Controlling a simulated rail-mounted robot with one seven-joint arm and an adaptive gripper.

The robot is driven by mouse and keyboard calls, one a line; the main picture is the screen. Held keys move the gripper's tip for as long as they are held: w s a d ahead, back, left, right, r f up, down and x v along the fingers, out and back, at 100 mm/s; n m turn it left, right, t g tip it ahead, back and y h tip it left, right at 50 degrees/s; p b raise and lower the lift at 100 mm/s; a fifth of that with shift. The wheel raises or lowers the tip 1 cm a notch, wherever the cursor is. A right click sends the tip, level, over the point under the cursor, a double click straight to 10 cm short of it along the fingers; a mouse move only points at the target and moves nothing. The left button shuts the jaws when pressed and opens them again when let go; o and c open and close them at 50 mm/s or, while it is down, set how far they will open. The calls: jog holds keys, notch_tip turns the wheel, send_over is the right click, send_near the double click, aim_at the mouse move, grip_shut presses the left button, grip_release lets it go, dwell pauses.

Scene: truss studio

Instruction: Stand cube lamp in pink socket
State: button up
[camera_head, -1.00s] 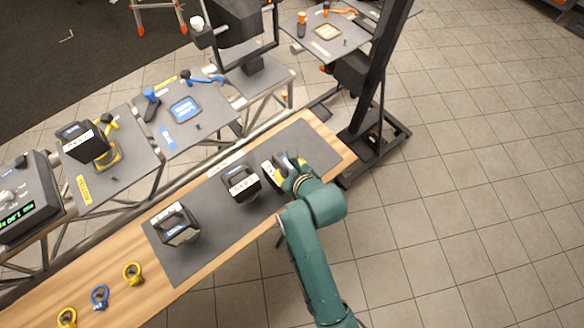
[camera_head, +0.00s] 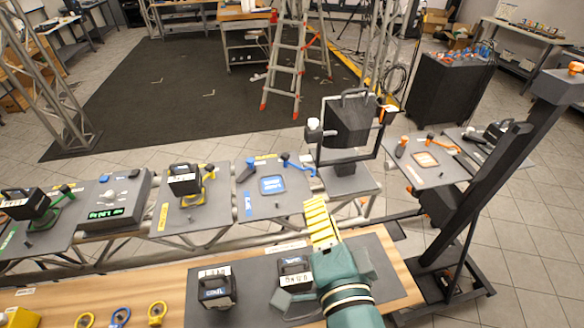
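Two black lamps with white labels stand on the dark mat: a left lamp (camera_head: 215,287) and a right lamp (camera_head: 294,271). Their small lettering is too unclear to tell which is the cube lamp. My gripper (camera_head: 320,220) is above the mat's far edge, right of the right lamp. I see no pink socket; the visible stations are green, yellow, blue and orange.
The blue station (camera_head: 235,212) has an empty square pad. The yellow station (camera_head: 190,215) and green station (camera_head: 55,225) bear black lamps. The orange station (camera_head: 440,173) is at right behind a dark post (camera_head: 470,205). A black floodlight (camera_head: 350,122) stands between blue and orange. Rings (camera_head: 120,317) lie on the wooden bench.

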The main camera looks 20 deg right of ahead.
jog(key=s+a+r+n+t+y, duration=0.1)
jog(key=s+a+r+n+t, duration=0.1)
jog(key=r+n, duration=0.6)
notch_tip(320, 180, up, 3)
jog(key=shift+a+f+n+t, duration=0.25)
jog(key=shift+a+t, duration=0.45)
jog(key=shift+a, duration=0.45)
jog(key=shift+o, duration=1.2)
jog(key=s+a+r+n+t+y, duration=0.1)
jog(key=s+a+r+n+t, duration=0.1)
jog(key=r+n, duration=0.4)
jog(key=shift+s+a+r, duration=0.2)
jog(key=shift+s+r, duration=0.05)
jog(key=shift+s, duration=0.35)
